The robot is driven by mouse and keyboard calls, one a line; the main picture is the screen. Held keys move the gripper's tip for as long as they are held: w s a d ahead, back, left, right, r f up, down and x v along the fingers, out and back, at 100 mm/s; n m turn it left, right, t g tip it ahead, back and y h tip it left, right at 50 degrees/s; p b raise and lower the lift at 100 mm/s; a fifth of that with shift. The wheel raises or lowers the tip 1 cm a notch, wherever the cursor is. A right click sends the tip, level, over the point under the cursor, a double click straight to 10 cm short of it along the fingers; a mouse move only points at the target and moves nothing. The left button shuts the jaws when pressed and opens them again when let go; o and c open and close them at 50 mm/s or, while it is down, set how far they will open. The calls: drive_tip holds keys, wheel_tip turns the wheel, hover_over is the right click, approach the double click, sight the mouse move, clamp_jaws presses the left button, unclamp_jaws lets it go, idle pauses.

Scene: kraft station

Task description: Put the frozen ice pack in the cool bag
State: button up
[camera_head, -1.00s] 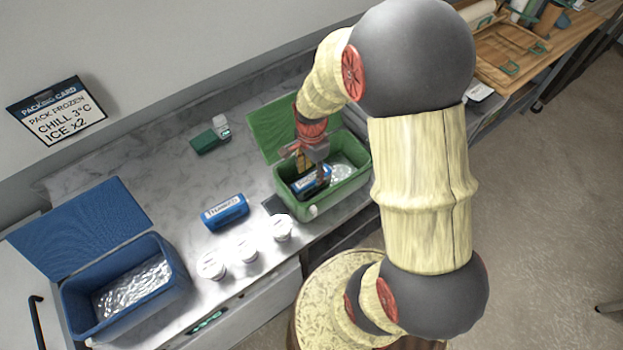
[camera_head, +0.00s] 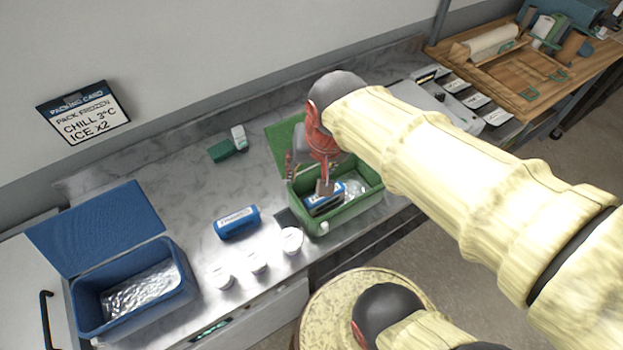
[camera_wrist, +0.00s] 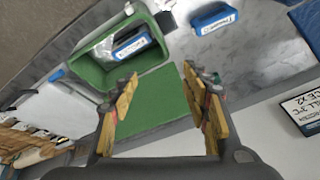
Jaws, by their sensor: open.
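A blue ice pack with a white label (camera_head: 237,222) lies on the counter left of the green cool bag (camera_head: 345,216). It also shows at the top of the wrist view (camera_wrist: 215,18). A second blue labelled pack (camera_wrist: 132,46) lies inside the green bag, beside its silvery lining. A blue cool bag (camera_head: 185,291) stands open at the left, with only silvery lining visible inside. My gripper (camera_wrist: 160,72) is open and empty. In the head view it is over the green bag, and it partly hides the pack in there.
Three white-lidded tubs (camera_head: 222,277) stand along the counter's front edge. A small green box (camera_head: 222,151) and a white item lie toward the back. A packing card (camera_head: 83,112) is on the wall. Counter between the blue bag and the ice pack is clear.

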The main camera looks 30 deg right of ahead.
drive_tip(key=s+a+r+n+t, duration=0.1)
drive_tip(key=s+a+r+n, duration=0.1)
drive_tip(key=s+r+n, duration=0.2)
drive_tip(key=shift+s+a+n+t, duration=0.35)
drive_tip(key=shift+s+n, duration=0.15)
drive_tip(key=shift+s, duration=0.15)
drive_tip(key=shift+f, duration=0.1)
wheel_tip(320, 180, down, 9)
drive_tip(key=b, duration=0.9)
